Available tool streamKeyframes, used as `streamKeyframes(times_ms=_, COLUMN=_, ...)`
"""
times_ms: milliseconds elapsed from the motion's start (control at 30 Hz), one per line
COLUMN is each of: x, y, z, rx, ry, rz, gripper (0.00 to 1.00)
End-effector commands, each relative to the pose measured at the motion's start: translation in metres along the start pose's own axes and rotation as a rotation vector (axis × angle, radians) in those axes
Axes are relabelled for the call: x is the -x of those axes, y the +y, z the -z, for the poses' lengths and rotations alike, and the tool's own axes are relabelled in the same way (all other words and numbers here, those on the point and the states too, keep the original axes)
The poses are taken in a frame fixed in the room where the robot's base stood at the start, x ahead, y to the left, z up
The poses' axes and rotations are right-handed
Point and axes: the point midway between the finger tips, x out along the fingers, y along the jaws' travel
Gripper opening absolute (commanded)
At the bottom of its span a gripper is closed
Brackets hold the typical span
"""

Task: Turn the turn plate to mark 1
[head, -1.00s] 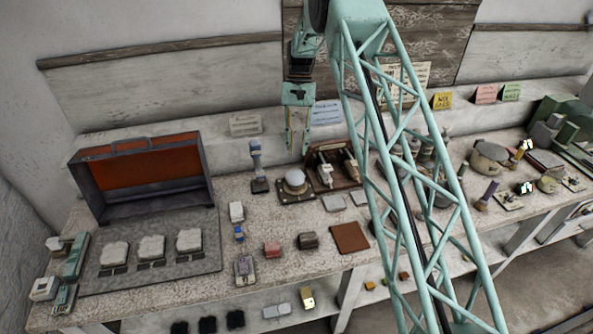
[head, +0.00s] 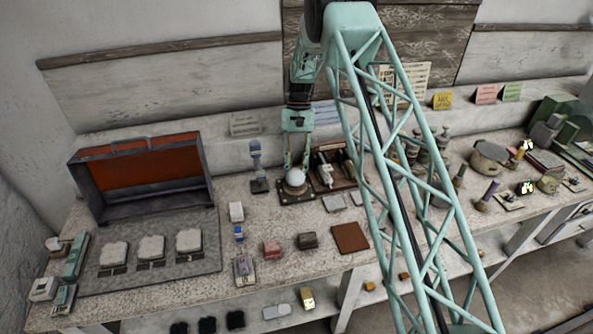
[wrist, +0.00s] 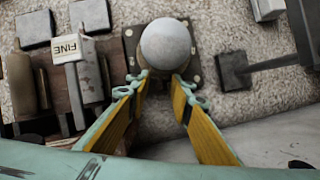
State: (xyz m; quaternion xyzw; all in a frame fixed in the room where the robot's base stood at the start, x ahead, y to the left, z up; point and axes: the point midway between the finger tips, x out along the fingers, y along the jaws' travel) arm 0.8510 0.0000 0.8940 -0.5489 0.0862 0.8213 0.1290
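A pale plaster sphere (head: 295,177) sits on a dark square plate with corner bolts (head: 283,197), apparently the turn plate, in the middle of the bench. In the wrist view the sphere (wrist: 166,44) is at top centre, with the plate's bolted edge (wrist: 194,62) around it. My gripper (head: 297,164) points down at the sphere from behind. Its two fingers are apart, and in the wrist view the tips (wrist: 163,77) are at the sphere's near lower side. I cannot tell whether they touch it. No mark 1 is readable.
A wooden rack with handled blocks (head: 333,180), one labelled FINE in the wrist view, stands close beside the plate. A small post on a dark base (head: 257,168) stands on the other side. An open orange-lined case (head: 140,175) is at the left. Speckled bench surface is free in front.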

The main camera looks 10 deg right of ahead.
Motion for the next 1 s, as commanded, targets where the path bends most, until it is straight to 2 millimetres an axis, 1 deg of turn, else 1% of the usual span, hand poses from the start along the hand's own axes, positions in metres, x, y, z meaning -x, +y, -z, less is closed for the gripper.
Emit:
streamKeyframes(times_ms=200, x=0.0002, y=-0.0001, z=-0.0001, rx=0.000, ry=0.000, rz=0.000, gripper=0.20)
streamKeyframes(times_ms=400, x=0.0003, y=-0.0001, z=-0.0001, rx=0.000, ry=0.000, rz=0.000, gripper=0.01)
streamKeyframes(times_ms=433, x=0.0003, y=-0.0001, z=-0.0001, rx=0.000, ry=0.000, rz=0.000, gripper=0.00)
streamKeyframes(times_ms=733, x=0.0004, y=0.0005, z=-0.0001, rx=-0.006, ry=0.000, rz=0.003, gripper=0.00)
streamKeyframes(times_ms=1000, x=0.0003, y=0.0037, z=-0.0005, rx=-0.050, ry=-0.001, rz=0.020, gripper=0.00)
